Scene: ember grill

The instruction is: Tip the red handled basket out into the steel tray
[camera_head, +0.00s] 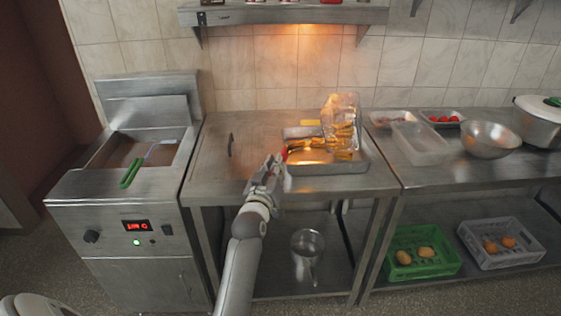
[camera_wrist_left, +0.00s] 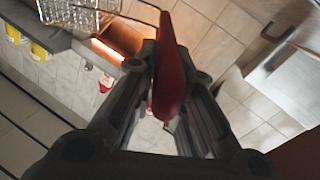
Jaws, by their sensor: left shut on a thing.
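The red handled basket (camera_head: 343,106) is a wire basket tipped steeply up on its side above the steel tray (camera_head: 348,168). Golden fry-like pieces (camera_head: 345,138) show at its lower side and down in the tray. My left gripper (camera_head: 275,168) is shut on the basket's red handle (camera_head: 285,154), left of the tray. In the left wrist view the red handle (camera_wrist_left: 171,65) lies between the fingers, and part of the wire basket (camera_wrist_left: 88,14) shows at the top left. How much food is still inside the basket is unclear. My right gripper is not in view.
A fryer stands left with a green handle (camera_head: 131,173) over its front edge. Right of the tray are clear containers (camera_head: 420,143), a steel bowl (camera_head: 490,139) and a pot (camera_head: 541,122). A shelf (camera_head: 280,15) hangs above. The counter left of the tray is mostly bare.

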